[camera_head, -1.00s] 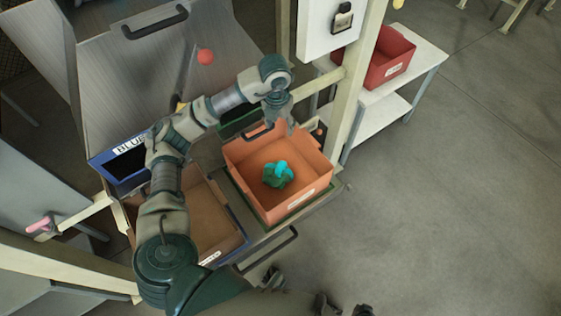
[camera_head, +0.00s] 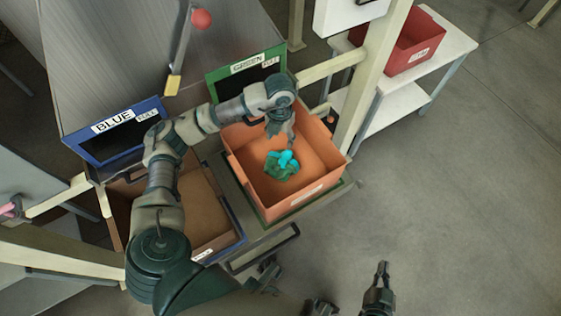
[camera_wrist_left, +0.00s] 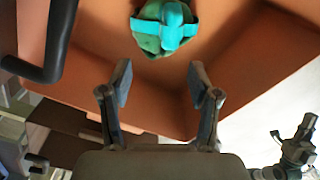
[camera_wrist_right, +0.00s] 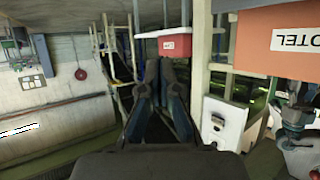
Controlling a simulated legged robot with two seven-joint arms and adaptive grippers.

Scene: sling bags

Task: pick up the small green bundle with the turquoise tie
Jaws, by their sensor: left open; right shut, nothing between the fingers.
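The small green bundle (camera_head: 281,170) with its turquoise tie (camera_head: 288,158) lies on the floor of the orange bin (camera_head: 317,190). In the left wrist view the bundle (camera_wrist_left: 151,38) is at the top centre, beyond the fingertips. My left gripper (camera_head: 288,140) hangs over the bin, just above and behind the bundle in the head view. In the left wrist view it (camera_wrist_left: 158,82) is open and empty, with the bundle not between its fingers. My right gripper (camera_head: 383,270) is away from the bin, over the floor at the lower right. It (camera_wrist_right: 166,70) is shut and empty.
A green sign (camera_head: 246,68) stands behind the orange bin. A cream post (camera_head: 373,80) rises close by its right side. A red bin (camera_head: 412,42) sits on a white side table (camera_head: 452,45).

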